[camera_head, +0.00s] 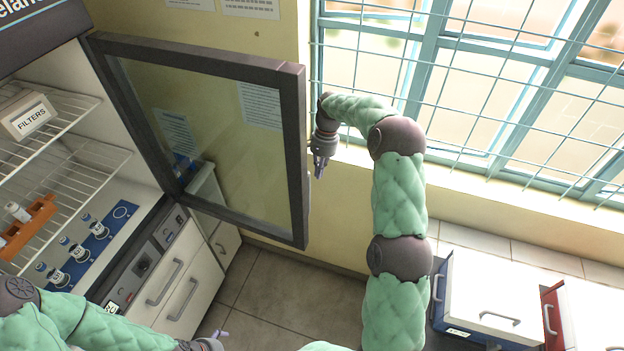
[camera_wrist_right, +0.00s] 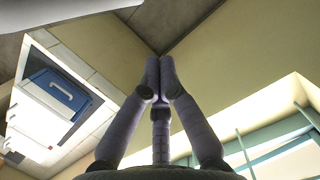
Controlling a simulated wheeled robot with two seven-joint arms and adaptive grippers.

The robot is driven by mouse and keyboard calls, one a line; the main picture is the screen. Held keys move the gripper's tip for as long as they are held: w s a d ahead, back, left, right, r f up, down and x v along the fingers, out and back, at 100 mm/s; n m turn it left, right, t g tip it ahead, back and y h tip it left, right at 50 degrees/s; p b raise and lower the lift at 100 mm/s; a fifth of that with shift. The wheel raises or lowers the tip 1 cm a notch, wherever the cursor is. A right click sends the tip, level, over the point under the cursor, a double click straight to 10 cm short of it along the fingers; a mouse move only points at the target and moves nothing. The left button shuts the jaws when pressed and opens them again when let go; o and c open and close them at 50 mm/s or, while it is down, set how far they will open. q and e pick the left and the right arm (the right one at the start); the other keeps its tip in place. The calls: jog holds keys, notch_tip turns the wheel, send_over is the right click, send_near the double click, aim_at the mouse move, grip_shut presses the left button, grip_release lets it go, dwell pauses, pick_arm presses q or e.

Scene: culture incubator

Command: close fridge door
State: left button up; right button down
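The fridge door (camera_head: 299,150), a dark grey frame around a glass pane, stands wide open. It is hinged at the left and its free edge points toward the window side. The open fridge (camera_head: 95,70) is at the left with its wire shelves showing. My right gripper (camera_head: 319,172) hangs just right of the door's free edge, pointing down; whether it touches the door I cannot tell. In the right wrist view its fingertips (camera_wrist_right: 159,62) are together with nothing between them. My left gripper (camera_head: 217,335) is low at the bottom edge, partly hidden, its fingers unclear.
Inside the fridge are a FILTERS box (camera_head: 28,116), an orange rack (camera_head: 28,226) and several vials on a blue mat (camera_head: 118,216). White drawers (camera_head: 172,290) are below. A barred window (camera_head: 470,90) is behind my right arm. A blue-sided drawer cabinet (camera_head: 490,300) stands lower right. Tiled floor (camera_head: 290,290) is clear.

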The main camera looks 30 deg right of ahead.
jog(key=a, duration=0.1)
jog(key=s+a, duration=0.1)
jog(key=s+a+p, duration=0.1)
jog(key=shift+a+f, duration=0.35)
jog(key=shift+s+a, duration=0.1)
